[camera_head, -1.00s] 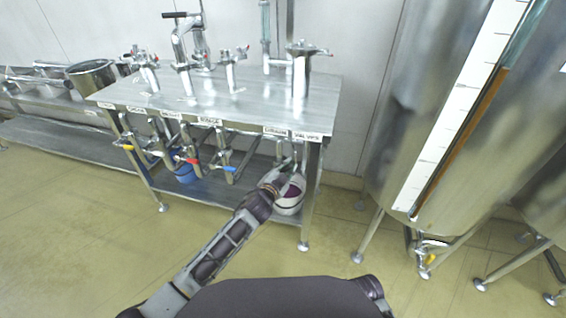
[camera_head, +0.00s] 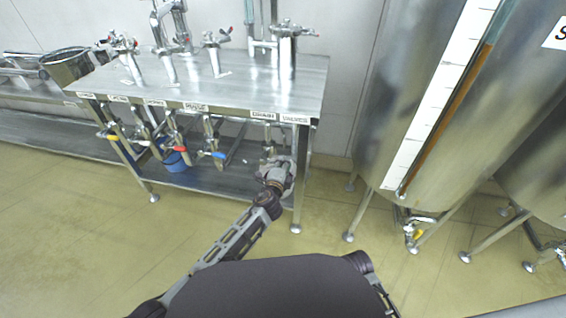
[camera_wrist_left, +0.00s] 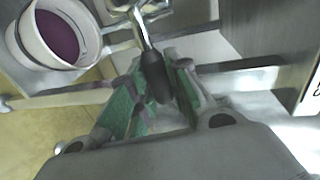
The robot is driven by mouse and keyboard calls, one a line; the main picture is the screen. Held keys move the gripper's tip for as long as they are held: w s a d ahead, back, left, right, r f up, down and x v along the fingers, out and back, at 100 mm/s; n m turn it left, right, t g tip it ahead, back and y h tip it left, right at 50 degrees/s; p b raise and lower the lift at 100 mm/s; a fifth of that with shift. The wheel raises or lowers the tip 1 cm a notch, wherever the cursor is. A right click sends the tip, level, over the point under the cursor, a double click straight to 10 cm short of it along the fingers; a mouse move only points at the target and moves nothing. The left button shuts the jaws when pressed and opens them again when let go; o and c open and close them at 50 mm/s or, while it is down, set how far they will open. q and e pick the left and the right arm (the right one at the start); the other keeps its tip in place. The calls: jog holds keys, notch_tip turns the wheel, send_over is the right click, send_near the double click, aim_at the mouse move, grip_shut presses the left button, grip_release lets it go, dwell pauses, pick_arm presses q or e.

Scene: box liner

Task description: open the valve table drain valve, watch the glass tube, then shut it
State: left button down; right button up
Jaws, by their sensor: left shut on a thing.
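My left gripper (camera_head: 280,165) is under the right front edge of the steel valve table (camera_head: 240,95), below the DRAIN label (camera_head: 263,115). In the left wrist view, its green-padded fingers (camera_wrist_left: 158,92) are shut on the dark grip of a metal lever, the drain valve handle (camera_wrist_left: 153,65). The valve body is mostly hidden behind my gripper in the head view. A thin glass tube (camera_head: 250,12) stands at the table's back, cut by the top edge; its level cannot be made out.
A white bucket with purple contents (camera_wrist_left: 30,50) is beside the lever in the left wrist view. Red and blue handles hang under the table, near a blue bucket (camera_head: 176,160). A steel tank (camera_head: 385,130) with a scaled brown tube stands right. Floor in front is clear.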

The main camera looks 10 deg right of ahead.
pick_arm(q)
jog(key=shift+f+m, duration=0.2)
jog(key=shift+m, duration=0.1)
jog(key=c, duration=1.3)
grip_release()
jog(key=shift+s, duration=0.1)
jog(key=shift+v, duration=3.65)
